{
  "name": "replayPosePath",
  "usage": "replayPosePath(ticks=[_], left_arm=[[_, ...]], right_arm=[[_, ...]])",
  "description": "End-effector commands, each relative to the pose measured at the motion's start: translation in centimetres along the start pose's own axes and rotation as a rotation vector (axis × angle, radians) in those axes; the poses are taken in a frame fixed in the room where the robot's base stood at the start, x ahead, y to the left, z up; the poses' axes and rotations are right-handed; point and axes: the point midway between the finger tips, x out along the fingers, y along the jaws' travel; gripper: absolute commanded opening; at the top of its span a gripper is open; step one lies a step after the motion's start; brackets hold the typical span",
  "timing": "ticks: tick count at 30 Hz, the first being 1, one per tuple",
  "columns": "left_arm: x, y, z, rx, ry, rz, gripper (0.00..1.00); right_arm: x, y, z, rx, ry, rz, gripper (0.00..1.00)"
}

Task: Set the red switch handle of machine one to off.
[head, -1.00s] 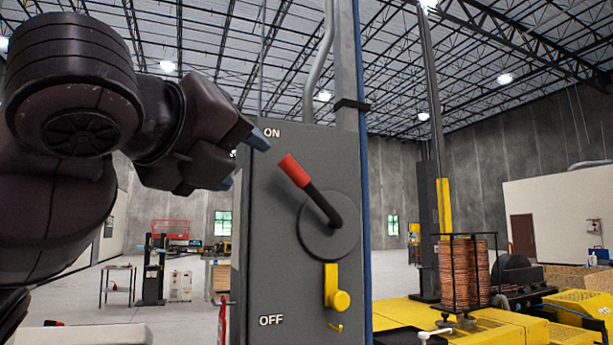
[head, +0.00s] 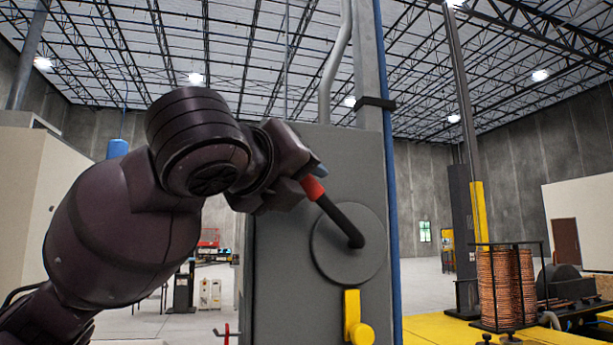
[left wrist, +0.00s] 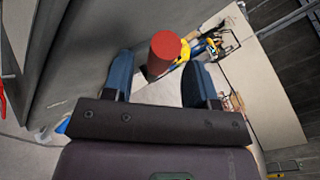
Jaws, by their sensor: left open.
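The switch handle is a black lever with a red grip (head: 314,188) on a round grey disc (head: 349,245) of the grey machine panel (head: 345,155). It points up and left from the disc. My left gripper (head: 306,182) is open at the red grip in the head view, partly covering it. In the left wrist view, the red grip (left wrist: 164,48) stands between the two open blue fingers (left wrist: 158,78). Whether a finger touches it, I cannot tell. The ON label is hidden behind my arm, and the OFF label is out of view.
A yellow latch (head: 354,319) sits on the panel below the disc. A blue pipe (head: 390,220) runs along the panel's right edge. Copper coils (head: 505,285) stand in a rack on the right, beside yellow machinery. Open floor shows behind the panel.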

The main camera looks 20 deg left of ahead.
Motion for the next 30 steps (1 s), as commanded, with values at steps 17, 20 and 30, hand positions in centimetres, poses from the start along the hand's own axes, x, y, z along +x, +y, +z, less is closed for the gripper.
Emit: replayPosePath(ticks=[17,20,30], left_arm=[[2.9,0.0,0.0,0.0,0.0,-0.001,0.53],[2.9,0.0,0.0,0.0,0.0,0.0,0.45],[2.9,0.0,0.0,0.0,0.0,0.0,0.0]], right_arm=[[-0.2,0.0,0.2,0.0,-0.015,-0.001,0.0],[-0.2,0.0,0.2,0.0,-0.014,-0.001,0.0],[-0.3,0.0,-0.3,0.002,-0.004,0.0,0.0]])
